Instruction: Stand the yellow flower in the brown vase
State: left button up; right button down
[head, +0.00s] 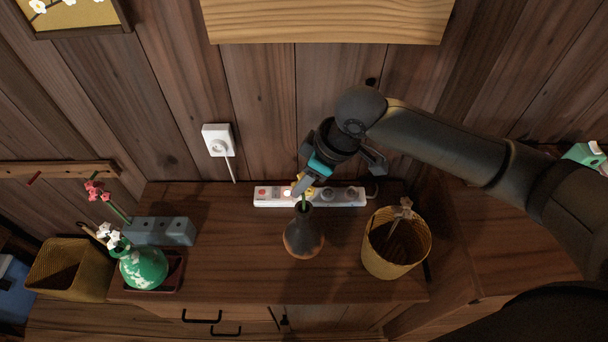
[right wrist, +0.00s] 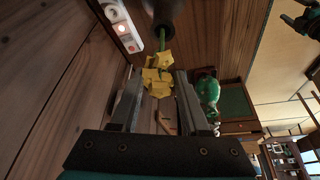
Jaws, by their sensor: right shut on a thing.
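The brown vase (head: 304,236) stands upright on the wooden cabinet top, near its middle. Its dark mouth also shows at the top of the right wrist view (right wrist: 163,27). The yellow flower (head: 300,184) is above the vase mouth, with its green stem pointing down into the opening. In the right wrist view the yellow petals (right wrist: 157,80) lie between my fingers and the stem reaches the vase mouth. How deep the stem sits is hidden. My right gripper (head: 309,186) is shut on the flower, just above the vase. My left gripper is not in view.
A power strip (head: 268,197) lies behind the vase. A yellow basket (head: 388,262) holding a pale item stands to the right. A green vase (head: 144,266) with white flowers and a grey block (head: 176,231) with a pink flower are to the left. The cabinet top (head: 230,265) between is clear.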

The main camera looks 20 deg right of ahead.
jog(key=shift+f+b, duration=0.35)
jog(key=shift+f, duration=0.65)
jog(key=shift+c, duration=1)
grip_release()
jog(key=shift+o, duration=1)
jog(key=shift+r, duration=0.1)
jog(key=p+v, duration=0.2)
jog(key=v, duration=1.3)
